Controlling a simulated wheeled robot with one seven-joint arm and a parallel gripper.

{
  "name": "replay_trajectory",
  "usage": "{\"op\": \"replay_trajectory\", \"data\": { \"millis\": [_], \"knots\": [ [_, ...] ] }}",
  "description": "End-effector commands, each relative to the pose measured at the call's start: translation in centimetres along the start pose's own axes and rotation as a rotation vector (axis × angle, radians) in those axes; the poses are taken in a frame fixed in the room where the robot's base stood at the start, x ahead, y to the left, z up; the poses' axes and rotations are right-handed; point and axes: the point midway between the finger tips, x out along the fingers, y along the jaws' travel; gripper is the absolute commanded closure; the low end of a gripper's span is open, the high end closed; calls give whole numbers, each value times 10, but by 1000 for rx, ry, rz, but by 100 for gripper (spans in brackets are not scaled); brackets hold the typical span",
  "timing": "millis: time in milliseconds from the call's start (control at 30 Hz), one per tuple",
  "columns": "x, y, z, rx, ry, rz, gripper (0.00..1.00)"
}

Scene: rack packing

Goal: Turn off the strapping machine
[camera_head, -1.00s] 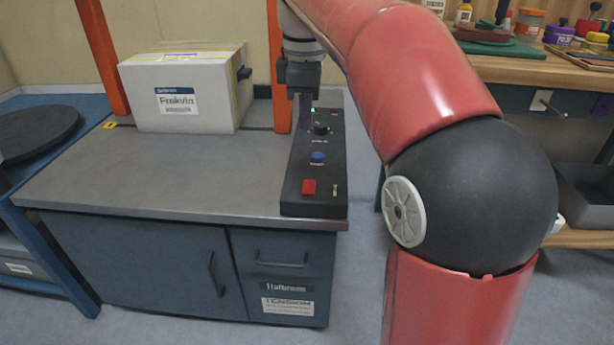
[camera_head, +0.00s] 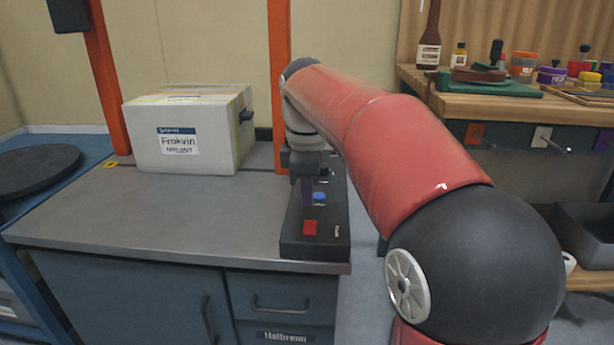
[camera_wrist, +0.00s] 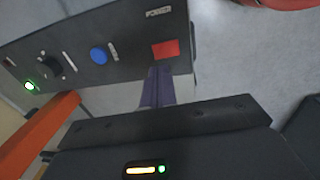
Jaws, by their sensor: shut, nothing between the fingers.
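The strapping machine (camera_head: 180,215) is a grey-topped table with blue cabinet doors and orange posts. Its black control panel (camera_head: 300,248) lies along the right edge. The panel has a red button (camera_head: 310,227) near the front and a blue button (camera_head: 320,197) behind it. The wrist view shows the red button (camera_wrist: 166,49), blue button (camera_wrist: 98,54), black knob (camera_wrist: 48,68) and a lit green lamp (camera_wrist: 29,85). My gripper (camera_head: 307,203) is shut and empty over the panel, just behind the red button. Its purple fingertips (camera_wrist: 157,72) appear close to the red button; contact cannot be told.
A white labelled box (camera_head: 190,135) sits on the machine top, left of the panel. An orange post (camera_head: 279,80) stands behind the panel. A wooden workbench (camera_head: 480,108) with bottles and jars is at the right. A black round plate (camera_head: 38,170) is at the left.

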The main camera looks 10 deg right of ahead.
Motion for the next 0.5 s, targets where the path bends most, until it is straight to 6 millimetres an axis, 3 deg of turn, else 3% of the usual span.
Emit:
{"op": "replay_trajectory", "data": {
  "millis": [33, 200, 500],
  "knots": [
    [13, -1, 0, 0, -1, -3, 100],
    [38, -1, 0, 0, -1, -2, 100],
    [51, 0, 0, -1, 0, 0, 100]
  ]
}}
